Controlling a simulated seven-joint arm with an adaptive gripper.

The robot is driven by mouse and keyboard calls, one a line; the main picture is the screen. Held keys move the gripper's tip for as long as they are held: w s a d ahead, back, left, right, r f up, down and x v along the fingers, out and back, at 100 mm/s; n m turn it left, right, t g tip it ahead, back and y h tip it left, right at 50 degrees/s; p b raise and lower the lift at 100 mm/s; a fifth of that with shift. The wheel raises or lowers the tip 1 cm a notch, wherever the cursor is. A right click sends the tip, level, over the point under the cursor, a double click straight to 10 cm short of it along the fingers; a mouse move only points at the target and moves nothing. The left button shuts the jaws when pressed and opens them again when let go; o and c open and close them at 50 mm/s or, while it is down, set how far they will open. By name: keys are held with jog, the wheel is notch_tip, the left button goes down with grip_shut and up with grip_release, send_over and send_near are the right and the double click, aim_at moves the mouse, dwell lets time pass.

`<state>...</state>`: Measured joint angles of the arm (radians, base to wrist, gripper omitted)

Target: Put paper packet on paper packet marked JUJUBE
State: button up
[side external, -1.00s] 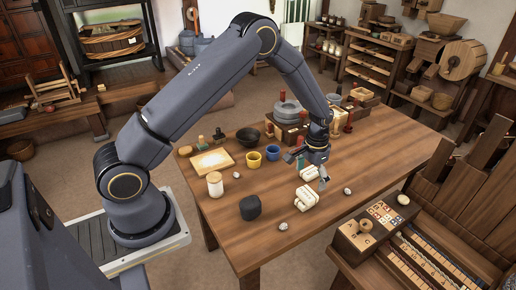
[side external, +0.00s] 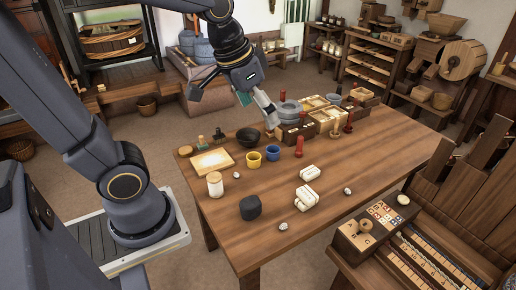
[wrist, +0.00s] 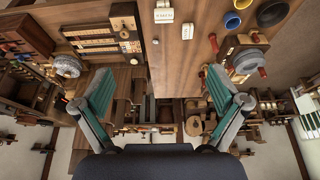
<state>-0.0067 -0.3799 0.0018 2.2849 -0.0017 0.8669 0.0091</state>
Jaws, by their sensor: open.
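White paper packets lie in the middle of the table. The nearer one (side external: 304,199) and the farther one (side external: 310,173) are close together, with a small gap. In the wrist view, white packets show at the top edge, one with dark lettering (wrist: 164,15) and one beside it (wrist: 188,31). The lettering is too small to read, so I cannot tell which is marked JUJUBE.
A dark round lump (side external: 250,208), a lidded jar (side external: 215,185) and small pale stones (side external: 283,227) stand around the packets. A red peg (side external: 299,146), yellow cup (side external: 253,160), blue cup (side external: 273,153) and dark bowl (side external: 248,137) are farther back.

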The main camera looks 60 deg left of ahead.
jog(key=s+t, duration=0.1)
jog(key=s, duration=0.6)
jog(key=shift+s, duration=0.25)
